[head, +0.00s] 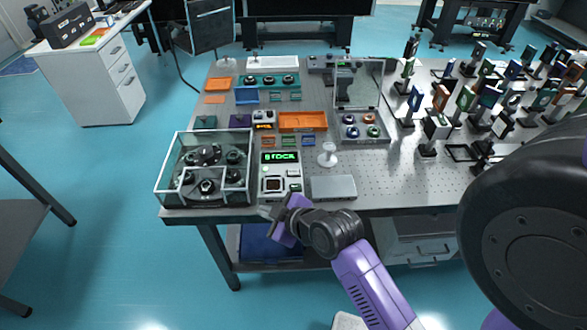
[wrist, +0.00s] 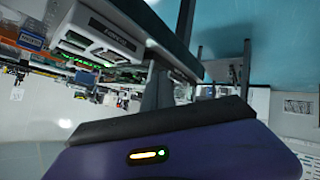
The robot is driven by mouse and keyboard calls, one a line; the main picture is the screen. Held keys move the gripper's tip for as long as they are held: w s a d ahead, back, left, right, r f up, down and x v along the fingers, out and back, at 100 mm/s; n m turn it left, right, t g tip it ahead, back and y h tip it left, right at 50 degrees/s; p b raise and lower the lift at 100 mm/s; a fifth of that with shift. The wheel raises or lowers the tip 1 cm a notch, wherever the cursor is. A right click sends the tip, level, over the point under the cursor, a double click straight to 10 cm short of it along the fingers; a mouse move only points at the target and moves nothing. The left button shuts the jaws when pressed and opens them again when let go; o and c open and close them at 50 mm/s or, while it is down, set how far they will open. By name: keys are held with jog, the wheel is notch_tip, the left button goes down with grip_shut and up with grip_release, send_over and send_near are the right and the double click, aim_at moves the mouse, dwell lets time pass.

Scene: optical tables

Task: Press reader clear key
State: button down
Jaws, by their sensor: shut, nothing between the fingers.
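The reader (head: 280,180) is a light grey box near the table's front edge. In the wrist view a pale labelled box (wrist: 105,35), probably the reader, shows sideways at the upper left, beyond the dark finger.
A glass case (head: 203,170) with dark round parts stands close left of the reader. A grey flat box (head: 333,187) and a white stand (head: 327,155) are to its right. An orange tray (head: 303,121) lies behind. Several optics mounts crowd the table's right side.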

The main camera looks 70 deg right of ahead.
jog(key=w+d+r+n, duration=0.1)
jog(key=d+r, duration=0.3)
jog(key=d, duration=0.5)
notch_tip(320, 180, up, 5)
jog(key=n+g+p, duration=0.1)
jog(key=n+g, duration=0.1)
send_over(296, 173)
jog(key=shift+f, duration=0.1)
notch_tip(296, 173, down, 8)
jog(key=b, duration=0.6)
jog(key=shift+a+b, duration=0.1)
jog(key=shift+b, duration=0.2)
jog(key=shift+f, duration=0.35)
jog(key=shift+f+b, duration=0.1)
jog(key=shift+b, duration=0.2)
jog(key=shift+f, duration=0.3)
